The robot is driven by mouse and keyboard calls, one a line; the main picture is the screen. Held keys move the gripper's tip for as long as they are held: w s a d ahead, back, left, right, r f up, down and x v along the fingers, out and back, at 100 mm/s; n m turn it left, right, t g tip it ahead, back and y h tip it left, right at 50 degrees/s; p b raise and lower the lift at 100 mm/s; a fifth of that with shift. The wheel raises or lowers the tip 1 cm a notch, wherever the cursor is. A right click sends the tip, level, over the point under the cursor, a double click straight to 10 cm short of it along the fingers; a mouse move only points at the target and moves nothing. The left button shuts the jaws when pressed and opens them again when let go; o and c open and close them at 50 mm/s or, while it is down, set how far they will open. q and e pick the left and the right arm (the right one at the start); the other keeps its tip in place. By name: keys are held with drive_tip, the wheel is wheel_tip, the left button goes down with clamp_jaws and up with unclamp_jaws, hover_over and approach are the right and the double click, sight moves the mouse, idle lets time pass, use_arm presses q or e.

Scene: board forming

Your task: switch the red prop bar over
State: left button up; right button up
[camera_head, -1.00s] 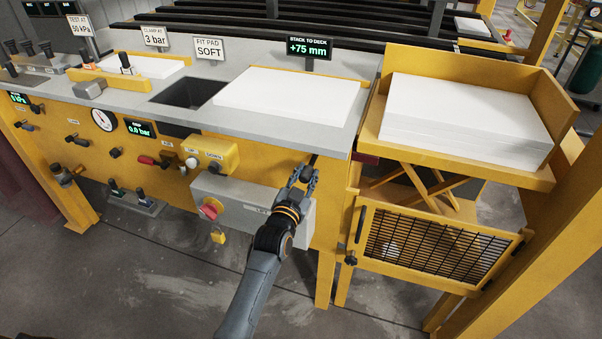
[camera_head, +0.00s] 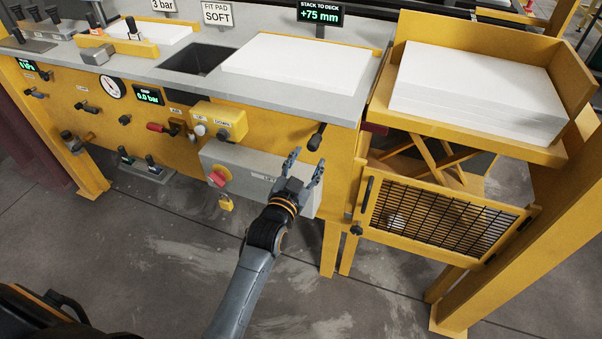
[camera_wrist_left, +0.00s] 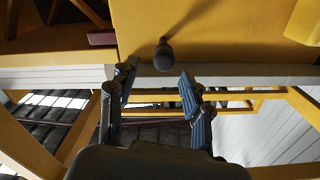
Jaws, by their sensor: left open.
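A dark red block (camera_head: 375,128), which may be the end of the red prop bar, shows at the left front corner of the lift table (camera_head: 470,150); the rest of it is hidden. A dark red piece also shows in the left wrist view (camera_wrist_left: 102,38), left of a black knob. My left gripper (camera_head: 307,160) is open and empty in front of the bench, just below the black-knobbed lever (camera_head: 317,138). In the left wrist view the knob (camera_wrist_left: 163,57) is beyond the two spread fingertips (camera_wrist_left: 157,76), not clasped. My right gripper is not in view.
A grey box (camera_head: 245,178) with a red knob is behind my left gripper. A display (camera_head: 320,14) reads +75 mm. Open floor lies in front.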

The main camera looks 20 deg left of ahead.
use_arm(q)
drive_tip(key=s, duration=0.5)
idle(0.3)
drive_tip(key=s+d+f+g, duration=0.1)
drive_tip(key=s+f+g, duration=0.25)
drive_tip(key=f, duration=0.85)
drive_tip(key=s+f+g+h, duration=0.15)
drive_tip(key=s+f, duration=0.35)
drive_tip(key=f, duration=0.6)
drive_tip(key=s+d+f+g+y, duration=0.1)
drive_tip(key=s+f+g, duration=0.25)
drive_tip(key=f, duration=0.85)
drive_tip(key=s+a+f+g, duration=0.2)
drive_tip(key=s+f, duration=0.4)
drive_tip(key=s, duration=0.5)
drive_tip(key=s+a+f+n+g, duration=0.1)
drive_tip(key=s+a+f+g, duration=0.2)
drive_tip(key=s+f, duration=0.4)
drive_tip(key=s+a+f+g+y, duration=0.1)
drive_tip(key=s+f, duration=0.5)
drive_tip(key=s, duration=1.1)
drive_tip(key=shift+a+f+n+g, duration=0.2)
drive_tip(key=shift+a+n+g, duration=0.1)
drive_tip(key=shift+a+g, duration=0.8)
drive_tip(key=shift+w+d, duration=0.15)
drive_tip(key=shift+d, duration=0.1)
